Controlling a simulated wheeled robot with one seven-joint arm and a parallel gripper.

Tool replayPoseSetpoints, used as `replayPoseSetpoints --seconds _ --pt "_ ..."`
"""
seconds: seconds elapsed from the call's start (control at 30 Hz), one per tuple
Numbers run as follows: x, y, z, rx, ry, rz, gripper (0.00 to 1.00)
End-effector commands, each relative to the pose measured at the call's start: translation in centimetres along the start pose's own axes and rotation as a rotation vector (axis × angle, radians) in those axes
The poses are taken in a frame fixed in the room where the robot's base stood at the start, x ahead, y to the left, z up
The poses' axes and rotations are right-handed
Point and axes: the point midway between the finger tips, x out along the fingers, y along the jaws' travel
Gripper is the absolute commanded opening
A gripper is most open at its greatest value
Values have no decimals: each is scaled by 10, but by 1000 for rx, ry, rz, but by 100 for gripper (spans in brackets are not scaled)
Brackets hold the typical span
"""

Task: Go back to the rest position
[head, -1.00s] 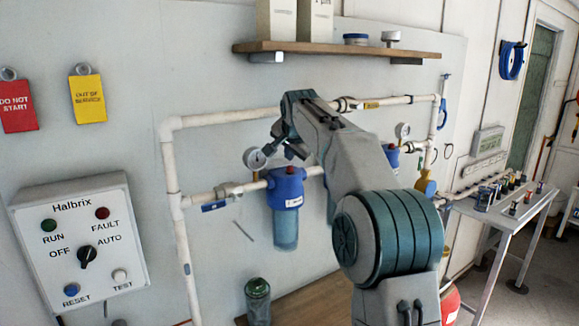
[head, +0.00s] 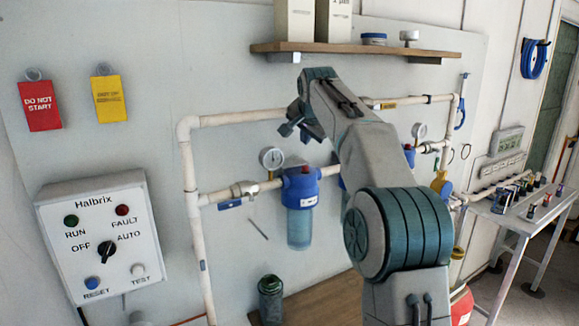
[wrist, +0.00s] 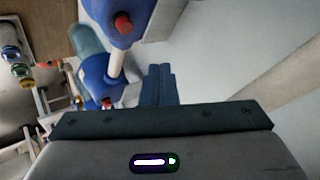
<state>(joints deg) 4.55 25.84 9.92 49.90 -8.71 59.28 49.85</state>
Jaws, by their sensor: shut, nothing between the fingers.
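My gripper (head: 290,128) is raised in front of the pipework in the head view, at the end of my bent grey and teal arm. In the wrist view its fingers (wrist: 158,82) are together, with nothing between them. A blue filter housing (head: 302,200) hangs on the lower pipe, below and behind the gripper in the head view. Blue housings with red buttons (wrist: 123,23) show beyond the fingers in the wrist view.
A Halbrix control box (head: 103,240) is at left, below a red tag (head: 40,106) and a yellow tag (head: 109,99). A wooden shelf (head: 370,49) is above. A pressure gauge (head: 271,158) sits on the pipe. A metal side table (head: 500,222) stands at right.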

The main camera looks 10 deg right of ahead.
Motion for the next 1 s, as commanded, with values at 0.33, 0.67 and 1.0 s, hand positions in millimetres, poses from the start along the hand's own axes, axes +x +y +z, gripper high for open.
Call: replayPoseSetpoints --seconds 0.33,0.67,1.0 --pt "-35 56 69 -219 -72 73 0" --pt "-68 146 155 -436 -174 137 0" --pt "-91 263 259 -627 -301 171 0"
